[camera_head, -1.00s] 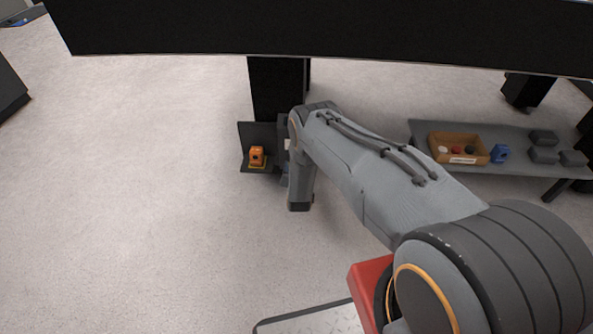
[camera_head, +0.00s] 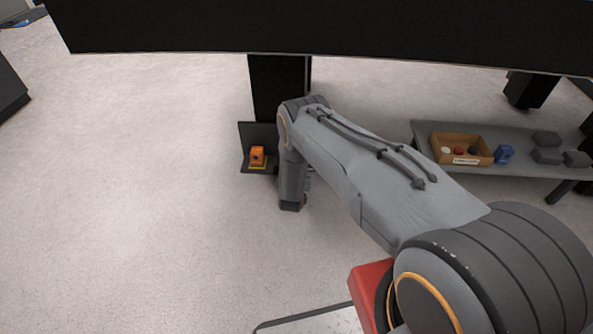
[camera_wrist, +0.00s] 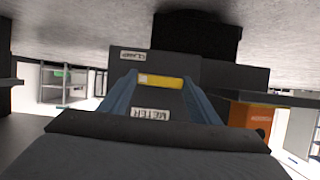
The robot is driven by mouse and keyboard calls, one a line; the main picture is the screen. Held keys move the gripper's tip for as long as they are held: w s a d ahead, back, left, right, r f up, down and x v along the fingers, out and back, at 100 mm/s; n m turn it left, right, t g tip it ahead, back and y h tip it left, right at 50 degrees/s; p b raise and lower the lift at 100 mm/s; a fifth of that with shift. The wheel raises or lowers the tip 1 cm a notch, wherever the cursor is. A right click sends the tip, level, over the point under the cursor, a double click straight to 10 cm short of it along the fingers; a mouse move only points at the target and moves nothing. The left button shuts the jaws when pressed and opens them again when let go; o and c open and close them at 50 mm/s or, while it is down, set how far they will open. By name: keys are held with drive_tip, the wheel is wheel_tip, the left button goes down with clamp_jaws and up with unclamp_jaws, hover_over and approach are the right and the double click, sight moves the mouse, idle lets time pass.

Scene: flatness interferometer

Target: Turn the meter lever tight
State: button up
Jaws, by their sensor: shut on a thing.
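In the wrist view, my gripper (camera_wrist: 160,80) has its two blue fingers on either side of a yellow bar, apparently the meter lever (camera_wrist: 164,82). The gripper is shut on it. A dark panel (camera_wrist: 155,66) lies behind it, with an upside-down METER label (camera_wrist: 150,114) between the fingers and a CLAMP label (camera_wrist: 131,55) beyond.
A low grey table (camera_head: 515,137) at right holds a cardboard tray (camera_head: 437,143) and a blue item (camera_head: 504,154). The floor at left is clear.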

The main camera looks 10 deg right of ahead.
drive_tip(key=shift+f, duration=0.1)
drive_tip(key=o, duration=1)
drive_tip(key=shift+o, duration=0.2)
drive_tip(key=shift+s, duration=0.1)
drive_tip(key=p+v, duration=0.2)
drive_tip(key=v, duration=0.5)
drive_tip(key=shift+s+r, duration=0.25)
drive_tip(key=shift+s, duration=0.05)
drive_tip(key=shift+a, duration=0.1)
